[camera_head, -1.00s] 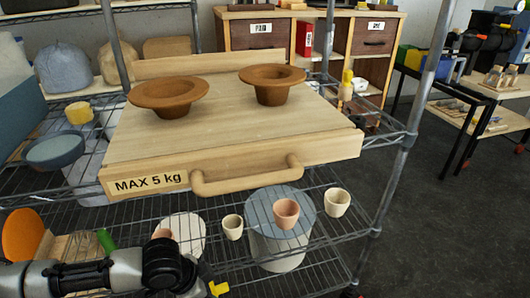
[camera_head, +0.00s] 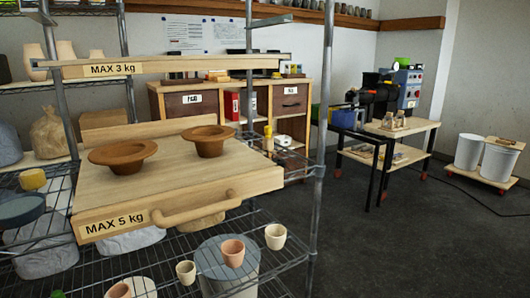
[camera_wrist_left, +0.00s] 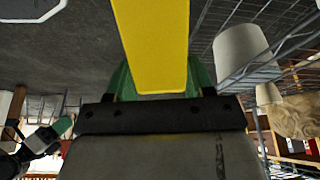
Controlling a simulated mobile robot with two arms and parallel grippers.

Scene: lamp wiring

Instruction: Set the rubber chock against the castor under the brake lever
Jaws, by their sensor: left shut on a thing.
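My left gripper (camera_wrist_left: 160,82) shows only in the left wrist view. Its green fingers are shut on a long yellow block (camera_wrist_left: 155,40), which may be the chock; its far end runs out of the top of the picture. A black part with a green tip (camera_wrist_left: 60,127) at the lower left of that view looks like my right gripper; its jaws cannot be made out. In the head view neither gripper shows. Small red castors (camera_head: 422,176) show under the wooden trolley (camera_head: 400,130) at the right. I cannot make out a brake lever on any of them.
A wire rack with a wooden MAX 5 kg board (camera_head: 180,185) carrying two brown pots (camera_head: 122,156) fills the left. Cups stand below it. A black-legged table (camera_head: 352,135) and a low dolly with white bins (camera_head: 495,160) stand right.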

